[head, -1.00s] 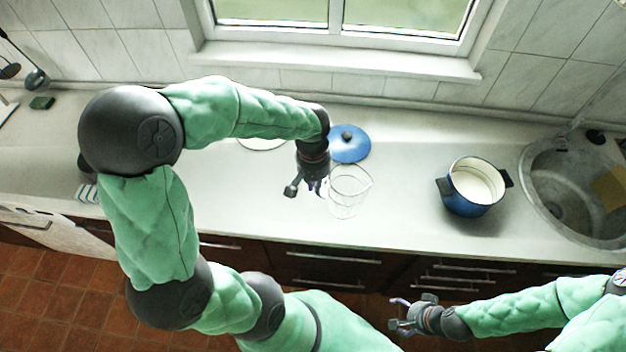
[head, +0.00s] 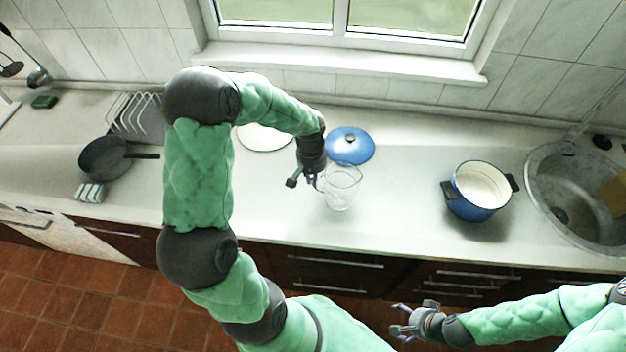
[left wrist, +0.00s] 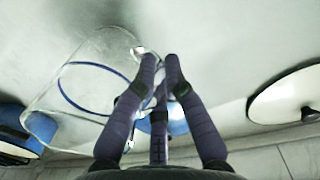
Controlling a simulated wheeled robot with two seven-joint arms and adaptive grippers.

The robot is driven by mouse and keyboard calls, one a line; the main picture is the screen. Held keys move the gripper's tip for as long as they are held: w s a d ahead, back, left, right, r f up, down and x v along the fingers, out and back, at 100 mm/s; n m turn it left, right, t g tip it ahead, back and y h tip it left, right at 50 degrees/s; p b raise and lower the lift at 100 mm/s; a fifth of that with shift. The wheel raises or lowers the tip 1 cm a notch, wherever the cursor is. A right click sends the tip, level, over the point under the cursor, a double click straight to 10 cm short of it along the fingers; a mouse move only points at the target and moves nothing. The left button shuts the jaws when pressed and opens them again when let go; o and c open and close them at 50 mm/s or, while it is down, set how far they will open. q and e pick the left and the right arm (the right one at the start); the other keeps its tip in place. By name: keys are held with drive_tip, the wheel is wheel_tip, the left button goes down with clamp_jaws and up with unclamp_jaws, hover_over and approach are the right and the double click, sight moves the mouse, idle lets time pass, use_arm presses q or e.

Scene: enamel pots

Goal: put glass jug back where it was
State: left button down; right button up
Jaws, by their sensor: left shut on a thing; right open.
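The clear glass jug (head: 343,192) is at the middle of the counter in the head view. It also shows in the left wrist view (left wrist: 85,80), left of my fingers. My left gripper (head: 311,180) is at the jug's left side and shut on it. In the left wrist view its fingers (left wrist: 155,65) close together at the jug's handle side. I cannot tell whether the jug's base touches the counter. My right gripper (head: 402,322) is open and empty, low in front of the drawers.
A blue lid (head: 350,150) lies just behind the jug. A pale round disc (head: 262,140) lies partly behind my left arm. A blue pot (head: 475,203) and a sink (head: 570,215) are to the right. A pan (head: 102,158) and dish rack (head: 135,115) stand at left.

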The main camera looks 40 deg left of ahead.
use_arm(q)
drive_tip(key=shift+f, duration=0.25)
drive_tip(key=shift+f, duration=0.15)
drive_tip(key=c, duration=1.3)
unclamp_jaws()
drive_tip(key=shift+r, duration=0.35)
drive_tip(key=r+p, duration=0.1)
drive_tip(key=r, duration=1)
drive_tip(key=shift+s+a+r+p, duration=0.15)
drive_tip(key=shift+a+r+p, duration=0.1)
drive_tip(key=shift+p, duration=0.1)
